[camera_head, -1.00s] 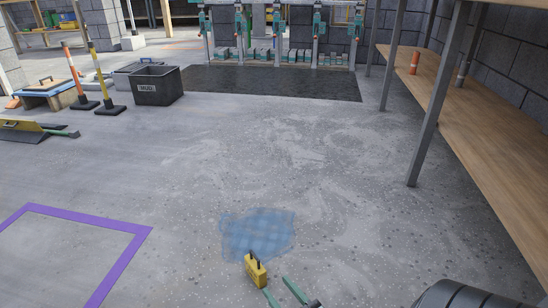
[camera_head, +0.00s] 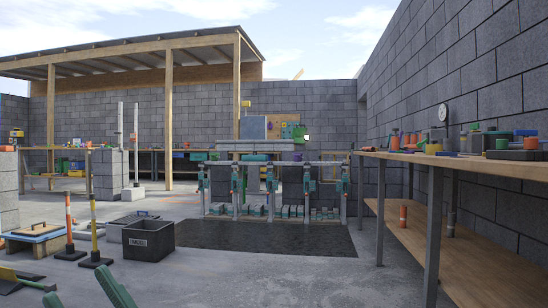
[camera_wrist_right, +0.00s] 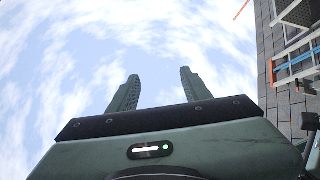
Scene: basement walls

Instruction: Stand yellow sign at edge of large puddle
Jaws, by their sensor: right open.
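My right gripper (camera_head: 77,283) shows at the bottom left of the head view, with two green fingers pointing up, spread apart. In the right wrist view its two fingers (camera_wrist_right: 156,82) are open with only sky between them, so it holds nothing. My left gripper is not in view.
A black bin marked "MUD" (camera_head: 148,240) stands on the floor at left, near orange-white (camera_head: 70,225) and yellow (camera_head: 94,230) posts. A dark mat (camera_head: 250,236) lies before a rack. A wooden shelf bench (camera_head: 460,240) runs along the right wall. Grey floor between is clear.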

